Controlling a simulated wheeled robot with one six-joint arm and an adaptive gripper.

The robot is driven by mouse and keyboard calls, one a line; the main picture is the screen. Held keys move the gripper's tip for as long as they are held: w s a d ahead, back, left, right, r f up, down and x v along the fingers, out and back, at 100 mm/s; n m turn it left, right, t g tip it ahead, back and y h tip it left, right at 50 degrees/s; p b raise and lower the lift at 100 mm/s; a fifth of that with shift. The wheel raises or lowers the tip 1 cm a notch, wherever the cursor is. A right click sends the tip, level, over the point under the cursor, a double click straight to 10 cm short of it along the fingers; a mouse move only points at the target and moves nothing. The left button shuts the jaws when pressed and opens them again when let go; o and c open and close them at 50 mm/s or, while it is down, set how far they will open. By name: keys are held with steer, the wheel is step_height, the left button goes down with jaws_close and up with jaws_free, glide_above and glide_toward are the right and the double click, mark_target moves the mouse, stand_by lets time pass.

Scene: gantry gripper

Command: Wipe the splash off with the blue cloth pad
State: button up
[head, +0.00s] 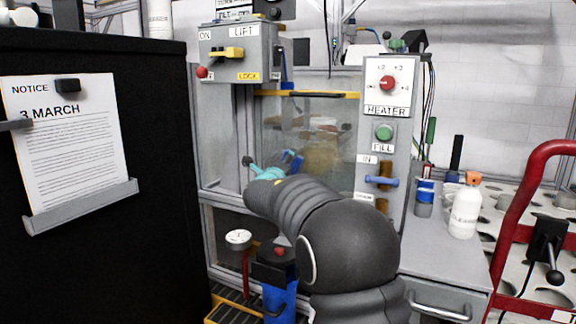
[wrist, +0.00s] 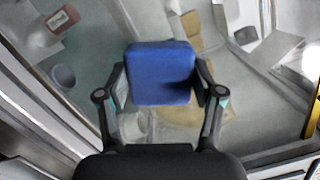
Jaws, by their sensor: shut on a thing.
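The blue cloth pad (wrist: 160,73) is gripped between the two fingers of my gripper (wrist: 160,85). In the head view the pad (head: 293,160) shows as a small blue patch beyond my gripper (head: 272,168), in front of the clear window panel (head: 285,120). A brownish, hazy splash (head: 324,156) shows on the panel just right of the pad. In the wrist view a tan patch (wrist: 205,114), likely the splash, lies below and right of the pad and is partly hidden by it and the finger. I cannot tell whether the pad touches the panel.
The LIFT control box (head: 240,52) hangs above the window at the left. The HEATER and FILL panel (head: 387,110) stands close on its right. A black cabinet (head: 160,130) fills the left side. A white bottle (head: 465,208) stands on the right-hand counter.

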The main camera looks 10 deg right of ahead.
mark_target(303, 163)
steer(key=shift+w+d, duration=0.25)
steer(key=shift+w, duration=0.1)
steer(key=shift+d, duration=0.1)
